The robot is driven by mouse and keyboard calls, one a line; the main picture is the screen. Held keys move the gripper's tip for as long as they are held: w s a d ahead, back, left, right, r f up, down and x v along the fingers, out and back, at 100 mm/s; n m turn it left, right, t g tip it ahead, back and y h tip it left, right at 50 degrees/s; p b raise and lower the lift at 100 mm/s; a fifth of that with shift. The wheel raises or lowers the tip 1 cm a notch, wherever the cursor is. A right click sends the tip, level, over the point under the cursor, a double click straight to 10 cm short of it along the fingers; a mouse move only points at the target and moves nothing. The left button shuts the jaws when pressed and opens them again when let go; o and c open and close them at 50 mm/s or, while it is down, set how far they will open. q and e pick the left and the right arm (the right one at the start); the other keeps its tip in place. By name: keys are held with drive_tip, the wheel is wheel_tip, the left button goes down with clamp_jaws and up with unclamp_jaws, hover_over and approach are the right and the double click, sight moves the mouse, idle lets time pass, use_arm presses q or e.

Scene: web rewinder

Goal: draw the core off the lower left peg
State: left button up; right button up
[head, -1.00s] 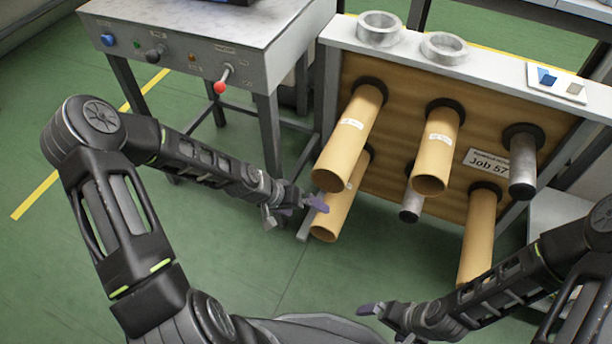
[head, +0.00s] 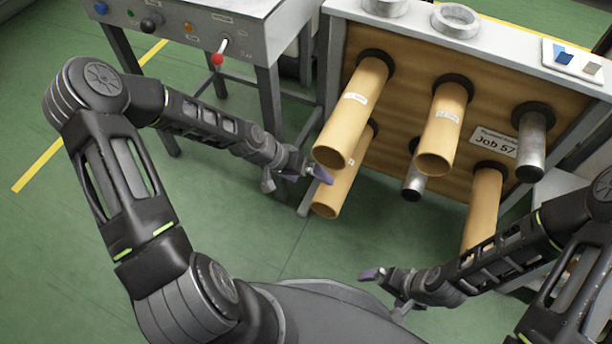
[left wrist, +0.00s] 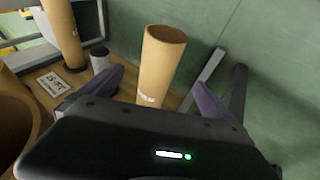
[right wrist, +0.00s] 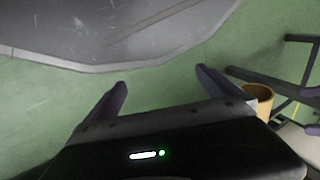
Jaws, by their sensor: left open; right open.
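The lower left core (head: 332,196) is a tan cardboard tube on the lower left peg of the brown board (head: 400,112). The upper left core partly hides it, and its peg is hidden. My left gripper (head: 298,180) is open and empty beside the core's left side. In the left wrist view the core (left wrist: 162,65) shows between the two open purple fingers (left wrist: 160,92); contact cannot be made out. My right gripper (head: 386,288) is open and empty, low in front of the board. Its spread fingers (right wrist: 160,80) have floor between them in the right wrist view.
The upper left core (head: 352,112) hangs just above the lower left one. Other cores sit upper middle (head: 442,130) and lower right (head: 482,208). Bare pegs show lower middle (head: 414,182) and upper right (head: 531,148). A control table (head: 190,30) stands left.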

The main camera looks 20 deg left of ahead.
sight(323, 188)
use_arm(q)
drive_tip(key=b+x, duration=0.8)
drive_tip(key=x, duration=0.2)
drive_tip(key=shift+f, duration=0.3)
drive_tip(key=shift+b+x, duration=0.9)
drive_tip(key=shift+x, duration=0.05)
use_arm(e)
wheel_tip(323, 188, down, 11)
drive_tip(key=w, duration=0.2)
drive_tip(key=shift+d+r+t, duration=0.2)
drive_tip(key=shift+d+t, duration=0.05)
drive_tip(key=shift+t, duration=0.05)
use_arm(q)
drive_tip(key=shift+w+r, duration=0.1)
drive_tip(key=shift+c, duration=0.2)
drive_tip(key=c, duration=1.9)
drive_tip(key=shift+r, duration=0.25)
use_arm(e)
drive_tip(key=shift+r, duration=0.2)
